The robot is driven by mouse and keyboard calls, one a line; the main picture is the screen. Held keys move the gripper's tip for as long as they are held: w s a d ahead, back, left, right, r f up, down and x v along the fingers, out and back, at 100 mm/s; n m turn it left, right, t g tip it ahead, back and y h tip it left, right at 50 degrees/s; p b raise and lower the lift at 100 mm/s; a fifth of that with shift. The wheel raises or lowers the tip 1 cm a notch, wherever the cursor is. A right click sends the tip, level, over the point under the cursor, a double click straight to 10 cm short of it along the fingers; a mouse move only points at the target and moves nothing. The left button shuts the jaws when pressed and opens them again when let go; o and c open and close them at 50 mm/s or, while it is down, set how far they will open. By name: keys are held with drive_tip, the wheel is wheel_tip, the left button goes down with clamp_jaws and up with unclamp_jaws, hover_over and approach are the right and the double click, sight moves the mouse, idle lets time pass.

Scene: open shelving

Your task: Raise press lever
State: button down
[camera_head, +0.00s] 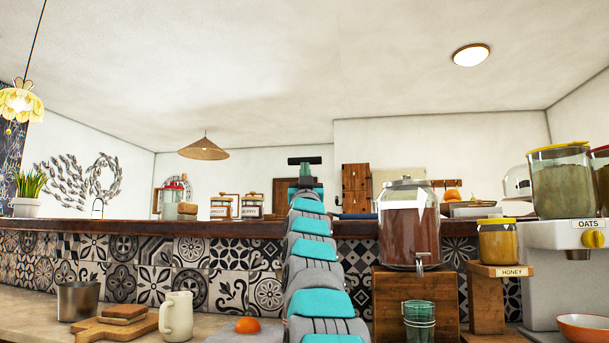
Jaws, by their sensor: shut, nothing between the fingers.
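My arm rises through the middle of the view as a stack of grey and teal links. My gripper (304,162) is at its top end, a small dark crosspiece above the back ledge, against the far wall. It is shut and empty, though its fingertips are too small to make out. I cannot make out a press or its lever; my arm hides a strip of the counter and the tiled wall behind it.
An orange (247,325), a white jug (177,316) and a metal cup (78,301) stand left of my arm. A large glass dispenser (409,222) stands close on the right, above a green glass (419,320). The air above the ledge (150,227) is mostly free.

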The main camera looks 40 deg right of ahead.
drive_tip(key=b+v, duration=0.1)
drive_tip(key=v, duration=0.7)
drive_tip(key=shift+a+r, duration=0.2)
drive_tip(key=shift+r, duration=0.1)
drive_tip(key=shift+s, duration=0.1)
